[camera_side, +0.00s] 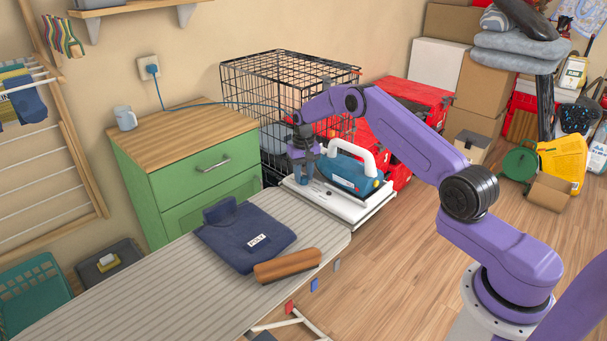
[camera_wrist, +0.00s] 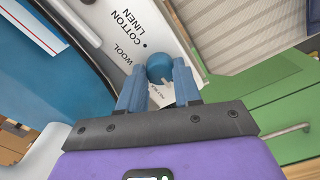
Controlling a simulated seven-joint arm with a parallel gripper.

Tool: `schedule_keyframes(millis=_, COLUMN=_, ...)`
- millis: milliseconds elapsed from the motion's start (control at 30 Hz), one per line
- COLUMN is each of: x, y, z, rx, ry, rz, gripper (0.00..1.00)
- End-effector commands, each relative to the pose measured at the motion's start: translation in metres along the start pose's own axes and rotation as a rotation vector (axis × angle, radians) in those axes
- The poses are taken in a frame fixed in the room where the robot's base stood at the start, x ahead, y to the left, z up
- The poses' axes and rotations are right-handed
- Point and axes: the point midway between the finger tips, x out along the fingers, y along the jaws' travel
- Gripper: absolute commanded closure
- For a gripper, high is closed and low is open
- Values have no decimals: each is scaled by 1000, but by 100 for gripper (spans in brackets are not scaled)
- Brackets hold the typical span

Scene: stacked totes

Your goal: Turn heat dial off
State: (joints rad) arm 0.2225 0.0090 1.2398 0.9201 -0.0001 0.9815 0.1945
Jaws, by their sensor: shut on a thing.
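The heat dial (camera_wrist: 160,65) is a round blue knob on a white panel (camera_wrist: 122,25). The panel is printed with WOOL, COTTON and LINEN and a black dot; other print is partly hidden by my fingers. My gripper (camera_wrist: 160,88) has its two blue fingers on either side of the dial and is shut on it. In the side view my gripper (camera_side: 303,178) reaches down at the left of the blue iron (camera_side: 345,174) with a white handle, on a white rest (camera_side: 335,203). The dial is hidden there, and its pointer setting cannot be told.
The ironing board (camera_side: 130,290) holds a folded navy garment (camera_side: 243,235) and a brown roll-shaped object (camera_side: 287,266). A green cabinet (camera_side: 185,175) stands left of my gripper, and a black wire crate (camera_side: 270,90) stands behind. Open floor (camera_side: 390,270) lies right of the board.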

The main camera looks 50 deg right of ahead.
Motion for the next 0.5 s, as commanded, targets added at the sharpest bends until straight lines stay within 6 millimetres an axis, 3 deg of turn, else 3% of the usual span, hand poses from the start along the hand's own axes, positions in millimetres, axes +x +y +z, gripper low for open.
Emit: schedule_keyframes(millis=500, x=0, y=0, z=0, rx=-51, ry=-1, rz=1, gripper=97)
